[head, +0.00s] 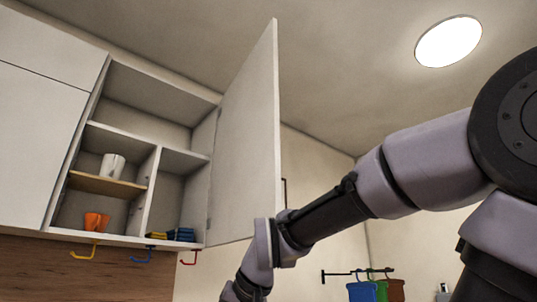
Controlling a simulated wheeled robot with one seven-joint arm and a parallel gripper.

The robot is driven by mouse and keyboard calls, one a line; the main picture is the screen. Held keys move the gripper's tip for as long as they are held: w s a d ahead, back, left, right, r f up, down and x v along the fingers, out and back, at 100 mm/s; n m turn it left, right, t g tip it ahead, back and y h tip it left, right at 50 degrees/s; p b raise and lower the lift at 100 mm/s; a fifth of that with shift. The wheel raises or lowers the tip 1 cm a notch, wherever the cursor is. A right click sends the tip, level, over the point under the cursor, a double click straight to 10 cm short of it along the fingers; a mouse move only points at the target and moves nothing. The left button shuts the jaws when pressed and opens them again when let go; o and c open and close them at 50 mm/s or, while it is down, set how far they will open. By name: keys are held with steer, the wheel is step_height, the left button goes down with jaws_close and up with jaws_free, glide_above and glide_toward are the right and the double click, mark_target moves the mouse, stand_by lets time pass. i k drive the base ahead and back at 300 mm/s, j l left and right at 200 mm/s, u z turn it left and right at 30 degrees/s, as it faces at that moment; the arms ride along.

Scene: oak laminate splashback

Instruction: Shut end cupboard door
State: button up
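The end cupboard door (246,140) is a tall pale panel, hinged at the right side of the open wall cupboard (150,113). It stands wide open, swung out toward me. My arm reaches in from the right, and its wrist (262,245) is by the door's lower front corner, overlapping it in the picture. I cannot tell whether they touch. My gripper is below the picture's bottom edge and does not show.
Inside the cupboard are a white cup (112,166), an orange cup (96,222) and folded cloths (181,235). Coloured hooks (139,257) hang beneath. A closed door (40,145) is at left. Coloured items hang from a wall rail (345,273) at lower right.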

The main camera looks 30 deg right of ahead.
mark_target(246, 183)
steer(key=l, duration=0.35)
steer(key=i+l+z, duration=0.1)
steer(key=l, duration=0.25)
steer(key=i+l, duration=0.1)
steer(key=l, duration=0.25)
steer(key=l+u, duration=0.35)
steer(key=l, duration=0.3)
steer(key=l+u, duration=0.35)
steer(key=l, duration=0.3)
steer(key=k+j+u, duration=0.15)
steer(key=k, duration=0.35)
